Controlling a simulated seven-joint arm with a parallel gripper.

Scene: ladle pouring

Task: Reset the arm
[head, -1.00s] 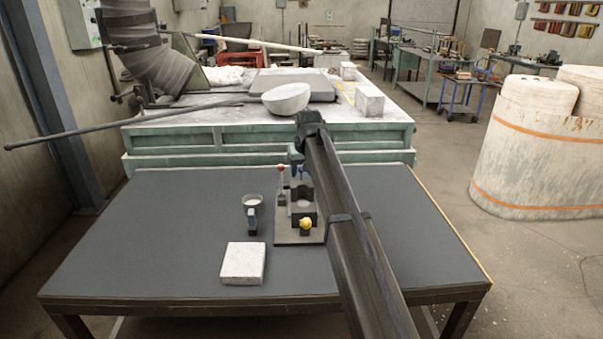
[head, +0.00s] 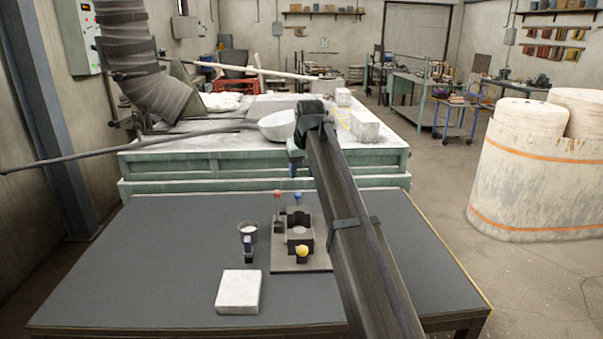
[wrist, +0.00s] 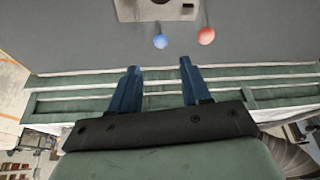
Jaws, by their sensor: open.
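My gripper (wrist: 158,82) is open, with two blue fingers spread apart and nothing between them in the wrist view. In the head view my gripper (head: 294,168) hangs beyond the far side of the black fixture (head: 301,222), near the table's back edge, above and apart from it. The fixture carries a red ball (head: 277,193), a blue ball (head: 297,195) and a yellow ball (head: 302,250). The ladle (head: 248,237), a small cup with a blue-grey handle, stands on the table left of the fixture. My arm hides part of the table's right side.
A white speckled block (head: 238,291) lies at the front of the dark table (head: 120,260). Behind is a green-sided bench (head: 240,160) with a white bowl (head: 277,125) and a white block (head: 364,124). The table's left half is clear.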

